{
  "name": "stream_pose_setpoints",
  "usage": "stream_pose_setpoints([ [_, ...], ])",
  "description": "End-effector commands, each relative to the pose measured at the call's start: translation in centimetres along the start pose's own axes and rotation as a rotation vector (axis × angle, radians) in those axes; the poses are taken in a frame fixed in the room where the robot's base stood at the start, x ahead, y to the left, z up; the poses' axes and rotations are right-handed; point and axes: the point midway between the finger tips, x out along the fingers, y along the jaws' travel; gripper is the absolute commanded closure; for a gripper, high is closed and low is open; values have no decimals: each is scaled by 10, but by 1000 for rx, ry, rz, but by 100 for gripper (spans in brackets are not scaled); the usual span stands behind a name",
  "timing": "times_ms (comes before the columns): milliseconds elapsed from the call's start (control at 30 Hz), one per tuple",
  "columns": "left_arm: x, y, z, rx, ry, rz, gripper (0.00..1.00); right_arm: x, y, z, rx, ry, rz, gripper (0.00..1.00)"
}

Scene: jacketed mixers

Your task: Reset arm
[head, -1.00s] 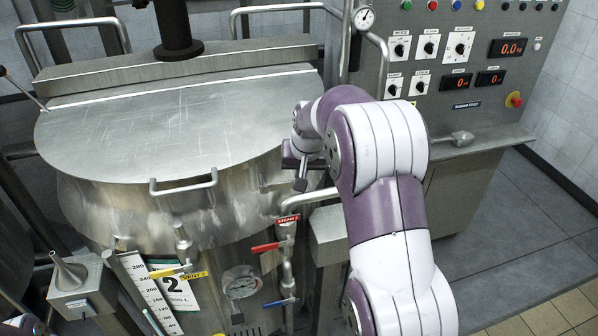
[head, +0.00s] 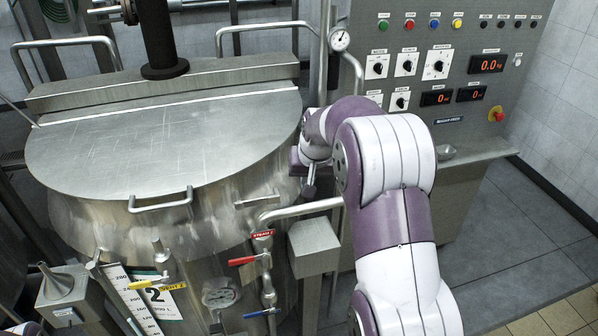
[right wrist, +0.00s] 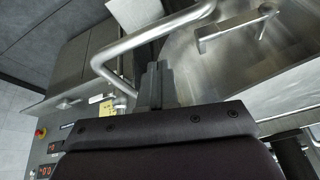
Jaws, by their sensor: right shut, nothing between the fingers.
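My right arm reaches in from the bottom of the head view. Its gripper (head: 309,185) is beside the right side of the steel mixer, partly hidden by my own arm links. In the right wrist view the right gripper (right wrist: 157,70) is shut with nothing between its fingers, close to a bent steel pipe (right wrist: 150,45). The mixer's lid (head: 150,150) is down, with a bar handle (head: 160,206) at its front edge. My left gripper is not in view.
A control panel (head: 455,75) with knobs, red displays and a red stop button (head: 496,114) stands behind my arm. Open floor (head: 510,230) lies to the right.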

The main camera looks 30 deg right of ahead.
Motion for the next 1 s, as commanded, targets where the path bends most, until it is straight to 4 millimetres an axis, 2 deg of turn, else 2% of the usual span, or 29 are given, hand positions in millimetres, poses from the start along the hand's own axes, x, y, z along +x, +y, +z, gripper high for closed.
stream_pose_setpoints([
  [200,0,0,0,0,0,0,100,0,0,-2,-8,12,1,100],
  [267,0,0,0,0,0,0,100,9,4,15,-17,-18,9,100],
  [367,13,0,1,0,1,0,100,27,2,82,-74,-107,20,100],
  [400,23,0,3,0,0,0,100,34,-3,117,-116,-143,18,100],
  [533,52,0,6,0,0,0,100,44,-17,223,-262,-245,6,100],
  [600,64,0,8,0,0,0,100,45,-20,267,-332,-281,-2,100],
  [700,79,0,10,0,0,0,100,46,-24,307,-410,-309,-14,100],
  [800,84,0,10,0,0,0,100,45,-34,311,-454,-288,-31,100],
  [1000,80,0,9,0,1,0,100,42,-35,309,-454,-291,-30,100],
])
